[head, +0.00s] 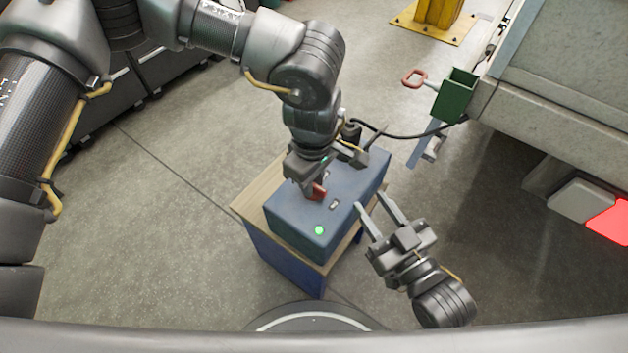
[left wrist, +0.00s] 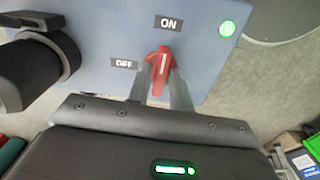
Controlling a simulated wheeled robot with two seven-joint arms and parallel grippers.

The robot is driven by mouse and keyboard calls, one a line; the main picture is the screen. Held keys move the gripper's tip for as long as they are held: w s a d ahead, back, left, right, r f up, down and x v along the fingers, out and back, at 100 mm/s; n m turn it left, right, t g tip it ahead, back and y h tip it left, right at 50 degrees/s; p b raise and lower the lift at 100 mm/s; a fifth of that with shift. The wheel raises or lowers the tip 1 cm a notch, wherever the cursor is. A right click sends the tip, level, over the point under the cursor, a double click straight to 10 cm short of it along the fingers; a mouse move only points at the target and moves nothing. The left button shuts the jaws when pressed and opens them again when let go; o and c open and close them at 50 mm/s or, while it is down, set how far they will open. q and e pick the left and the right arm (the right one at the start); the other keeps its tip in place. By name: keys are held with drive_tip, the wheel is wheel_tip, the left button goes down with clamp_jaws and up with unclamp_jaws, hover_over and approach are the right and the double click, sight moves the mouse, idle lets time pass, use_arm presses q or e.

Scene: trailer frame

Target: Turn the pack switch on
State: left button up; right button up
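The pack switch is a red handle (left wrist: 160,68) with a white line, on top of a blue box (head: 290,216). In the left wrist view the handle points up towards the ON label (left wrist: 168,22), and the OFF label (left wrist: 124,64) lies to its left. The red handle also shows in the head view (head: 319,191). A round green light (head: 319,230) on the box is lit. My left gripper (left wrist: 161,88) has a finger on either side of the handle and looks shut on it. My right gripper (head: 376,207) is open and empty, beside the box's right side.
The box stands on a small wooden-topped stand (head: 250,204). A black cable (head: 405,136) runs from a connector on the box to the trailer frame (head: 545,120) at right. A green holder (head: 455,94) and a red-handled item (head: 413,78) are there. Floor left of the stand is clear.

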use_arm(q)
drive_tip(key=o, duration=0.3)
drive_tip(key=shift+r+p, duration=2.15)
drive_tip(key=shift+r, duration=0.9)
drive_tip(key=shift+s+f, duration=0.1)
